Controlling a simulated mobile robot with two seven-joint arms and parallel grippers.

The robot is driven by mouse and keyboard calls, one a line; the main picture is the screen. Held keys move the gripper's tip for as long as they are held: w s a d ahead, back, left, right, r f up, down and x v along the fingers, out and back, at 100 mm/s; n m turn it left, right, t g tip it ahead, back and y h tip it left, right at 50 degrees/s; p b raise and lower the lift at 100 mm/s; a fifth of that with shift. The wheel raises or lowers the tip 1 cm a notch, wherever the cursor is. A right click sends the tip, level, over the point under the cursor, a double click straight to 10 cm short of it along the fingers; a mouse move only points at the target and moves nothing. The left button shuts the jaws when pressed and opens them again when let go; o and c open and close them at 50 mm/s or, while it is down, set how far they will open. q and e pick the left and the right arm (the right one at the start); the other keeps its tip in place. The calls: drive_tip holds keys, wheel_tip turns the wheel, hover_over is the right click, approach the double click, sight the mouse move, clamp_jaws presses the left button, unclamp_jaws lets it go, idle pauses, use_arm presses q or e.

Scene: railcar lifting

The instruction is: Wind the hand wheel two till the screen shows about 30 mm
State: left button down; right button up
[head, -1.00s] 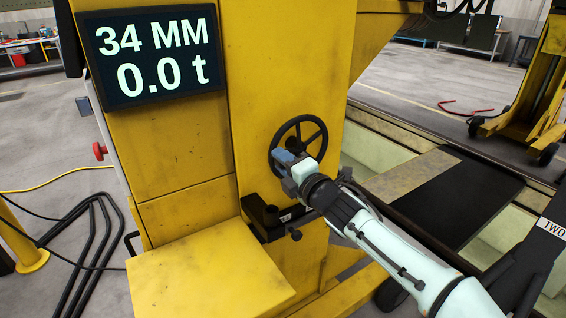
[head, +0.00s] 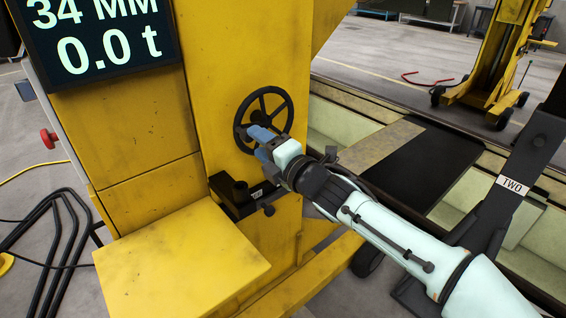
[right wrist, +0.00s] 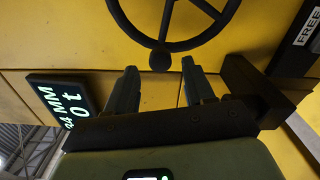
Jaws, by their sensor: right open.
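The black hand wheel (head: 264,111) is on the yellow lifting column (head: 203,80). The screen (head: 98,38) at the upper left reads 34 MM and 0.0 t; its top is cut off by the frame. My right gripper (head: 258,134) is at the wheel's lower part. In the right wrist view its two fingers (right wrist: 159,72) are apart. The wheel's rim crosses the top of that view, and its round handle knob (right wrist: 160,60) appears between and just beyond the fingertips. I cannot tell whether the fingers touch it. My left gripper is out of view.
A black bracket (head: 240,196) juts from the column below the wheel, close to my gripper. A yellow box top (head: 180,262) stands in front. A dark upright labelled TWO (head: 513,187) is at the right. A FREE sign (right wrist: 307,33) shows in the wrist view.

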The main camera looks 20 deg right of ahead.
drive_tip(key=v, duration=0.8)
drive_tip(key=shift+s, duration=0.25)
drive_tip(key=shift+d, duration=0.1)
